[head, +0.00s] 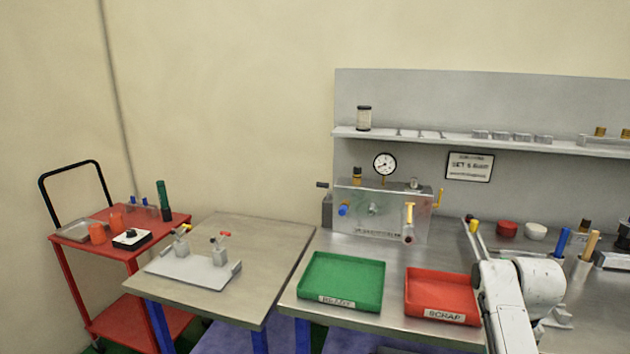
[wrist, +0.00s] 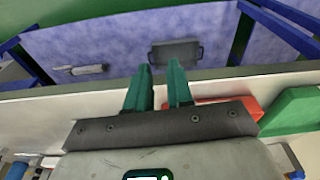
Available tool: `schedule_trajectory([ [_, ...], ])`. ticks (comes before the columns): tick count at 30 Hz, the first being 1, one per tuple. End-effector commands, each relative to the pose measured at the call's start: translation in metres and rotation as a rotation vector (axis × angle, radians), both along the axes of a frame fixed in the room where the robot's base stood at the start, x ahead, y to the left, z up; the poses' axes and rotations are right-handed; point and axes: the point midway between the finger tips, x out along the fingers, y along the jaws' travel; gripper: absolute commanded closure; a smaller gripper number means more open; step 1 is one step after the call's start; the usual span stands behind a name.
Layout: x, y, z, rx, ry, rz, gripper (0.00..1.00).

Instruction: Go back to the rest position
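My gripper (wrist: 161,66) shows in the wrist view with two green fingers standing apart. Nothing is between them, and they point out past the pale bench edge. In the head view my white arm is at the lower right, just right of the red SCRAP tray; my gripper cannot be made out there. The red tray (head: 440,290) and the green tray (head: 342,280) sit empty on the bench. In the wrist view the red tray (wrist: 245,103) is partly hidden behind the gripper, with the green tray (wrist: 295,110) to its right.
A metal valve block (head: 375,212) with a gauge stands behind the trays. A wooden table (head: 225,290) holds a grey fixture plate; a red trolley (head: 70,235) stands far left. A grey bin (wrist: 176,52) shows beyond the fingers.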

Motion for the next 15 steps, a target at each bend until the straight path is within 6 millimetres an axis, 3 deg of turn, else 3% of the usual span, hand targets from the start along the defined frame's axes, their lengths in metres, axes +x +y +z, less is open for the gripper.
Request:
schedule_trajectory([
  [1, -0.017, 0.009, -0.022, 0.000, 0.007, 0.009, 0.79],
  [6, -0.072, 0.032, -0.073, 0.000, 0.015, 0.033, 0.79],
  [15, -0.189, 0.067, -0.132, -0.002, 0.030, 0.078, 0.79],
])
